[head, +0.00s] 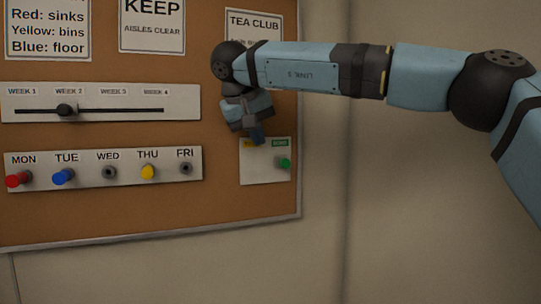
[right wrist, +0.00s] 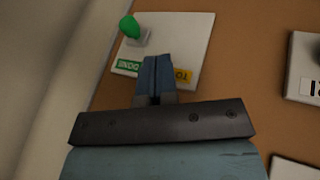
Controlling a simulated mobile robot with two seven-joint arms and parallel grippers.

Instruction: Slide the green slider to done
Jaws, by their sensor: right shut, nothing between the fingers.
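The green slider (head: 285,163) is a round knob at the right side of a small white panel (head: 260,174) on the board. It sits below the green DONE label (head: 280,143); a yellow label to the left is partly hidden by my gripper. In the right wrist view the green slider (right wrist: 130,27) stands out from the panel (right wrist: 185,37), on the DONE label's (right wrist: 128,66) side. My right gripper (head: 257,138) is shut and empty, in front of the panel's upper left part, apart from the knob. Its fingers (right wrist: 157,68) cover part of the yellow label (right wrist: 183,76). My left gripper is out of view.
A week slider panel (head: 185,100) with a black knob is at the left. Below it is a weekday strip (head: 125,172) with coloured pegs. Paper signs hang above. The board's right edge (head: 299,190) is near the small panel; bare wall lies beyond.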

